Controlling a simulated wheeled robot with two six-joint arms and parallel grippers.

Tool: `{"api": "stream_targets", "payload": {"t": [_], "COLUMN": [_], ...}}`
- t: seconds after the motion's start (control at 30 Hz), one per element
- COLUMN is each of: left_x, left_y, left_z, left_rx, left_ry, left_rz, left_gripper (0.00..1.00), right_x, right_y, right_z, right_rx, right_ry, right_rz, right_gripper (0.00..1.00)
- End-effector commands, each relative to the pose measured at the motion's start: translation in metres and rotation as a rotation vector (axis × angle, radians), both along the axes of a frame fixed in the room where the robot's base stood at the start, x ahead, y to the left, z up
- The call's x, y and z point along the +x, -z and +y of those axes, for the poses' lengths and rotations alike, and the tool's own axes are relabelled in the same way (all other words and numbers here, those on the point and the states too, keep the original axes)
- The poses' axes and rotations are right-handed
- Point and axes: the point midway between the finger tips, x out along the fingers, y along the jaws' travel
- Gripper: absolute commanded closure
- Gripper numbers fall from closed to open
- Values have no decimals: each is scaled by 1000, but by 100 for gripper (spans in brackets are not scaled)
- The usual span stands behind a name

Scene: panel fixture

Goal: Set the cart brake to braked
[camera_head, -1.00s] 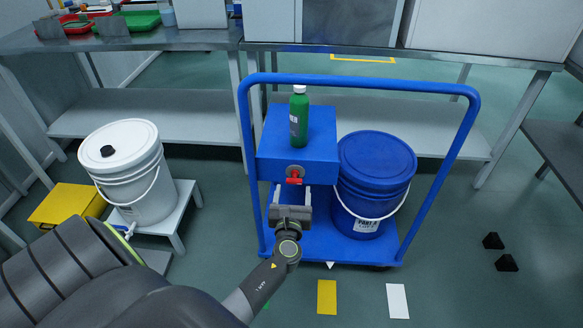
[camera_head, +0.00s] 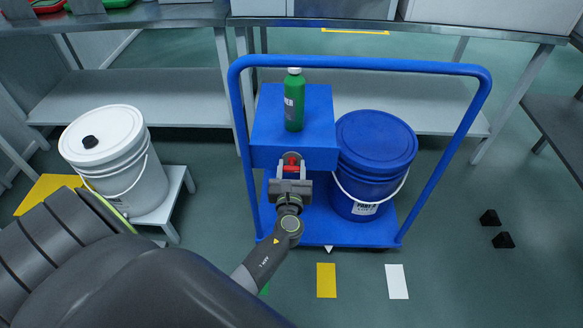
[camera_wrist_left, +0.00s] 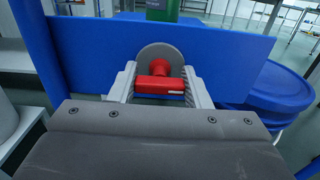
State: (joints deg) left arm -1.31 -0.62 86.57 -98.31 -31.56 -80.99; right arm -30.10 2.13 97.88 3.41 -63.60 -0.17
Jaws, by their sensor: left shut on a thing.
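The blue cart (camera_head: 376,232) stands in the middle of the head view, with a tall tube handle frame. A red brake knob (camera_head: 291,163) sits on a round grey plate on the front of the cart's blue box (camera_head: 266,135). In the left wrist view the red knob (camera_wrist_left: 160,85) has its bar lying level. My left gripper (camera_head: 291,172) is shut on the red knob, with one finger at each end of the bar in the left wrist view (camera_wrist_left: 160,88). My right gripper is not in view.
A green bottle (camera_head: 294,105) stands on the box. A blue bucket (camera_head: 372,150) stands on the cart to the right. A white bucket (camera_head: 115,160) on a small stand is at left. Yellow (camera_head: 326,280) and white (camera_head: 397,281) floor marks lie in front.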

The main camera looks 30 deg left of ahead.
Motion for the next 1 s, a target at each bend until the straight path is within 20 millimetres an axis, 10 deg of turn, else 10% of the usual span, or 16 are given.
{"api": "stream_targets", "payload": {"t": [0.43, 1.0], "left_x": [0, -1], "left_y": [1, 3], "left_z": [0, 1], "left_rx": [-31, -401], "left_ry": [1, 1], "left_rz": [-19, -249], "left_gripper": [79, 79], "right_x": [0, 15], "right_y": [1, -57], "right_z": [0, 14], "right_rx": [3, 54], "right_ry": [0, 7], "right_rz": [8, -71], "right_gripper": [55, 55]}}
